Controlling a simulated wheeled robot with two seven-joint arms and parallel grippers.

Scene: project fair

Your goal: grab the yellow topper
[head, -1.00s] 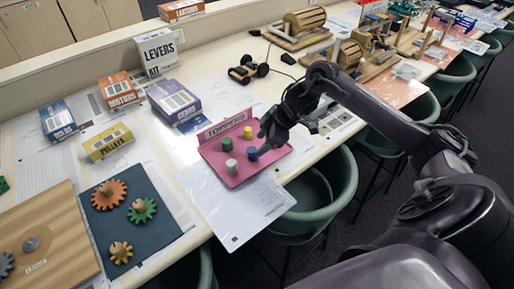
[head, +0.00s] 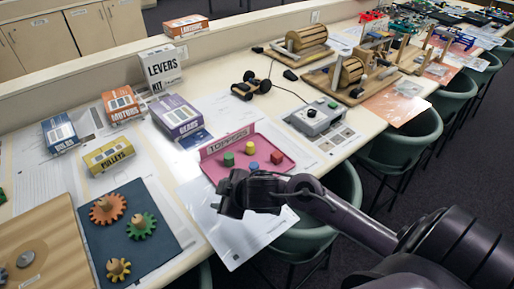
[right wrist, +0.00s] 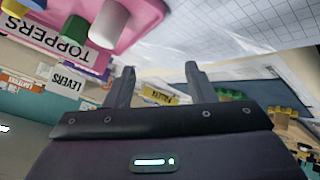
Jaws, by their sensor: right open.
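The yellow topper (head: 250,148) stands at the back of the pink tray (head: 208,168), under the tray's sign. A green topper (head: 228,159), a blue topper (head: 254,165) and a red topper (head: 277,157) stand around it. My right gripper (head: 228,192) is at the tray's front edge, short of the yellow topper, and hides part of the tray. In the right wrist view, its fingers (right wrist: 158,76) are apart with nothing between them. My left gripper is out of view.
A white sheet (head: 232,235) lies in front of the tray. A purple box (head: 178,115) stands behind it at left, and a grey device (head: 313,116) at right. A blue board with gears (head: 130,240) lies to the left. Green chairs (head: 405,150) line the table's front.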

